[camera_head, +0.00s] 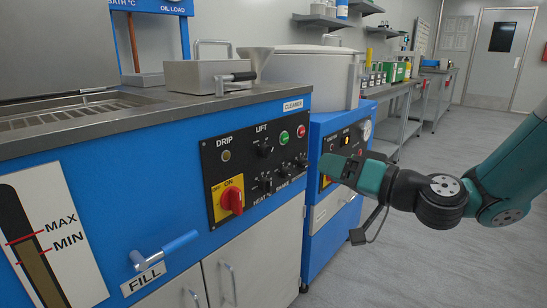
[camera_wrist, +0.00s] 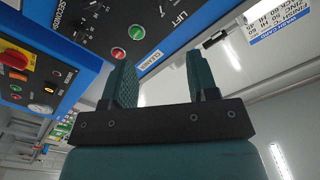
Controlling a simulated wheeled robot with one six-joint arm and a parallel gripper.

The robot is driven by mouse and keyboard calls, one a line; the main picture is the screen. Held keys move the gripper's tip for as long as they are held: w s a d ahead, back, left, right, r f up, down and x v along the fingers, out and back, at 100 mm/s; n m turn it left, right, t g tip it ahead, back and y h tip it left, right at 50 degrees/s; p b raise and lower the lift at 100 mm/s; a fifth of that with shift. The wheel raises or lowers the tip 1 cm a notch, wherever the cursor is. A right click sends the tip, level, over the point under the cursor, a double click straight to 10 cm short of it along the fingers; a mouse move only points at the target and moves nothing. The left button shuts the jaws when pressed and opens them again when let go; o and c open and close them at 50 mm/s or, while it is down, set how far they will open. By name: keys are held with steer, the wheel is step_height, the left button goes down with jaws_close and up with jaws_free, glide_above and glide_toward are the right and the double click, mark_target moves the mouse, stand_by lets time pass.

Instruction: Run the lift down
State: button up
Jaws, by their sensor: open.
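The cleaner's dark control panel (camera_head: 255,165) is on the front of the blue machine. The LIFT knob (camera_head: 265,149) sits below its label, with a green button (camera_head: 284,137) and a red button (camera_head: 301,131) to its right. In the wrist view the LIFT label (camera_wrist: 181,20) and the two buttons are at the top, beyond my fingers. My gripper (camera_head: 328,166) is open and empty, in front of the machine at the panel's right end. Its two green fingers also show in the wrist view (camera_wrist: 158,65), apart from the panel. The lift's basket position is unclear.
A red switch (camera_head: 233,200) on a yellow plate and several small knobs share the panel. A blue FILL handle (camera_head: 165,248) projects below. A second blue machine (camera_head: 318,240) stands just behind my gripper. The floor to the right is clear.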

mark_target(272, 150)
steer(key=p+x, duration=0.1)
steer(key=x, duration=1.4)
steer(key=shift+w+a, duration=0.1)
steer(key=shift+a, duration=0.05)
steer(key=c, duration=0.9)
